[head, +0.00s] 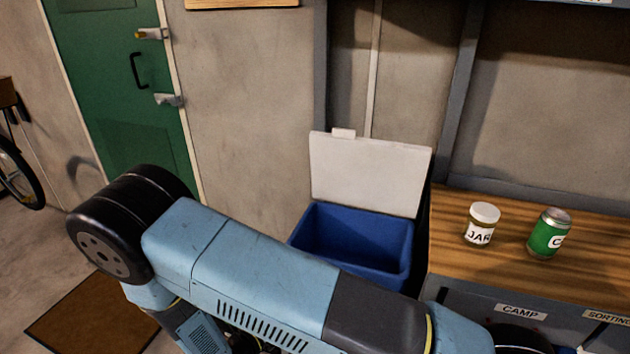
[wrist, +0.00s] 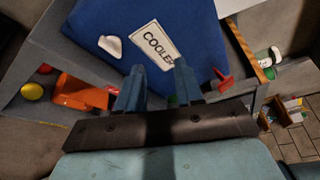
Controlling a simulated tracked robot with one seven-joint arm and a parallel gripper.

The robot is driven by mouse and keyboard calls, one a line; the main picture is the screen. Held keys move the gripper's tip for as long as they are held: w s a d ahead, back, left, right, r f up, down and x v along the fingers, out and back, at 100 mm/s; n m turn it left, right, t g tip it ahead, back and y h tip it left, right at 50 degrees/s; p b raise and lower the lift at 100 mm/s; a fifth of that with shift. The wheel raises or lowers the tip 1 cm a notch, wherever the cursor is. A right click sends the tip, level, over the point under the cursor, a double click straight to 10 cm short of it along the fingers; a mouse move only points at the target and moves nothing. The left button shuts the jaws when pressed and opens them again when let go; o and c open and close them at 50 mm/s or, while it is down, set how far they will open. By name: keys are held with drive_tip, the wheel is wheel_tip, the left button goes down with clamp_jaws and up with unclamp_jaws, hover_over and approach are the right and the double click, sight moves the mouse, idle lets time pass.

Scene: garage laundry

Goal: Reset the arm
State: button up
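My arm (head: 260,277) stretches across the lower part of the head view, from the dark joint at left to the bottom right. My gripper (wrist: 158,68) shows only in the wrist view. Its two blue fingers stand apart with nothing seen held between them. Beyond the fingertips is the blue cooler (wrist: 200,22) with a white COOLER label and a white latch. In the head view the same blue cooler (head: 350,238) stands with its white lid (head: 368,172) raised, and its inside looks empty where visible. My arm hides its lower front.
A wooden counter (head: 455,260) at right holds a white-lidded jar (head: 481,226) and a green can (head: 548,235). In the wrist view, an orange object (wrist: 80,92), a yellow ball (wrist: 32,91) and a red object (wrist: 221,79) lie near the cooler. A green door (head: 125,85) is at left.

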drive_tip(key=w+d+r+m+g+y, duration=0.1)
drive_tip(key=w+d+r+m+g, duration=0.1)
drive_tip(key=d+r+m+g, duration=0.4)
drive_tip(key=w+d+r+m+g+y, duration=0.1)
drive_tip(key=d+r+m+g, duration=0.1)
drive_tip(key=d+r+m, duration=0.7)
drive_tip(key=w+d+r+m+g+y, duration=0.1)
drive_tip(key=w+d+r+m+g, duration=0.15)
drive_tip(key=r+m+g, duration=0.75)
drive_tip(key=s+d+r+m+t+y, duration=0.2)
drive_tip(key=s+d+r+m+t, duration=0.1)
drive_tip(key=r, duration=0.4)
drive_tip(key=s+d+r+m+t+y, duration=0.3)
drive_tip(key=s+d+r+m+t, duration=0.1)
drive_tip(key=s+d+r+m, duration=0.2)
drive_tip(key=s+d+r+m+t+y, duration=0.2)
drive_tip(key=s+d+r+m+t, duration=0.1)
drive_tip(key=r+m, duration=0.5)
drive_tip(key=shift+s+d+r+t, duration=0.3)
drive_tip(key=shift+s+d+r, duration=0.3)
drive_tip(key=shift+s+d, duration=0.5)
drive_tip(key=shift+s+a, duration=0.2)
